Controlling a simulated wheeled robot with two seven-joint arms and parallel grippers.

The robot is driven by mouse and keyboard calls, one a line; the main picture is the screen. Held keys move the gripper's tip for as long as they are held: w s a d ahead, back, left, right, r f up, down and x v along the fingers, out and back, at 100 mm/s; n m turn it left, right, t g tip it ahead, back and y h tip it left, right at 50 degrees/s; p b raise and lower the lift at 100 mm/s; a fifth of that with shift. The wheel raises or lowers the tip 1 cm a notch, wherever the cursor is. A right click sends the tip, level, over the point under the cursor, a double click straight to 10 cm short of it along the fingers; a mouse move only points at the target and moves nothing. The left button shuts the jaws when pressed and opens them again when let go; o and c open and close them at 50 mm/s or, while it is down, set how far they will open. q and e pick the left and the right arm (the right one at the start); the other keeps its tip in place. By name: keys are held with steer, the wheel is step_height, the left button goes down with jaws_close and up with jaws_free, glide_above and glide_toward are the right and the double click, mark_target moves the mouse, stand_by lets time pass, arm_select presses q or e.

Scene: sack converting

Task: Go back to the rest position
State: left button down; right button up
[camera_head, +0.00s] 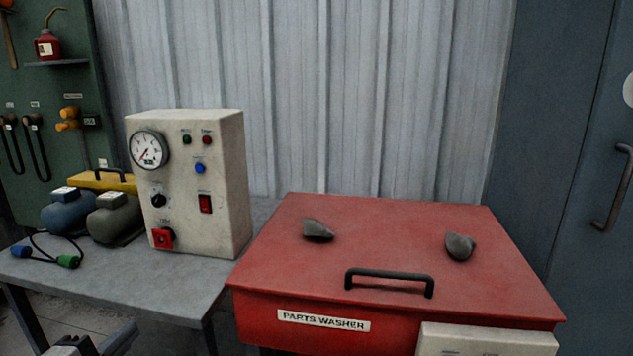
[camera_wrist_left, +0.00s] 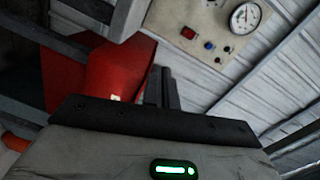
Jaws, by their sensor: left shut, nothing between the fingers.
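My left gripper (camera_head: 97,343) shows only in part at the bottom left edge of the head view, low in front of the grey bench. In the left wrist view its two fingers (camera_wrist_left: 162,88) are together, with nothing between them. No object is held. My right gripper is in neither view.
A grey bench (camera_head: 190,285) carries a beige control box (camera_head: 222,180) with a gauge and two small motor-like units. Right of it stands the red parts washer (camera_head: 400,220), its lid shut, with a black handle (camera_head: 390,275) and two grey lumps on top. A blue-grey cabinet (camera_head: 565,130) stands at the right.

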arm_select(q)
steer(key=s+d+f+n+g+h+p, duration=0.1)
steer(key=s+d+f+n+g, duration=0.2)
steer(key=s+d+f+n, duration=0.3)
steer(key=s+d+f+n+g+h+p, duration=0.1)
steer(key=s+d+f+n+g, duration=0.2)
steer(key=s+d+f+n, duration=0.4)
steer(key=d+f+n, duration=0.1)
steer(key=d+f, duration=0.1)
steer(key=d, duration=0.3)
steer(key=shift+s+d+f+p, duration=0.2)
steer(key=shift+d+p, duration=0.15)
steer(key=shift+a, duration=0.1)
stand_by(0.7)
